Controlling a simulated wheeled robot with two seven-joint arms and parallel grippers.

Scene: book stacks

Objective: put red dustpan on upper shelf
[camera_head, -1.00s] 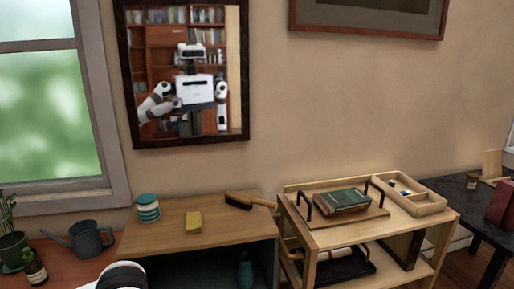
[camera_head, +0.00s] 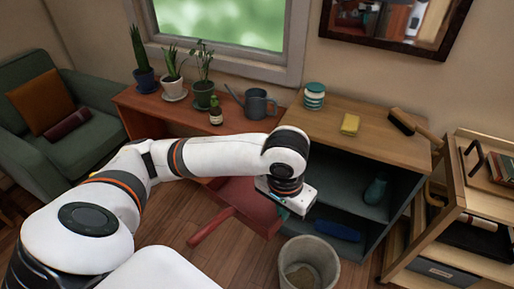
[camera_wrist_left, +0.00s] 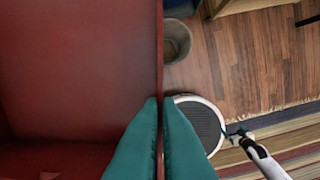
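The red dustpan (camera_head: 249,199) hangs in front of the shelf unit (camera_head: 405,190), above the wood floor, with its handle (camera_head: 212,228) pointing down left. My left gripper (camera_head: 290,206) is at its right side, partly hidden by the wrist. In the left wrist view, the teal fingers (camera_wrist_left: 165,115) are shut on a thin edge of the dustpan, whose red face (camera_wrist_left: 75,75) fills the left half. The unit's upper shelf (camera_head: 345,189) holds a teal vase (camera_head: 375,191) at its right. My right gripper (camera_wrist_left: 236,131) shows small in the left wrist view; its opening is unclear.
A bin (camera_head: 306,265) stands on the floor before the unit. A blue item (camera_head: 337,231) lies in the lower compartment. A jar (camera_head: 314,96), yellow sponge (camera_head: 350,124) and brush (camera_head: 402,121) are on top. A wooden cart (camera_head: 484,225) stands right. The upper shelf's left part looks clear.

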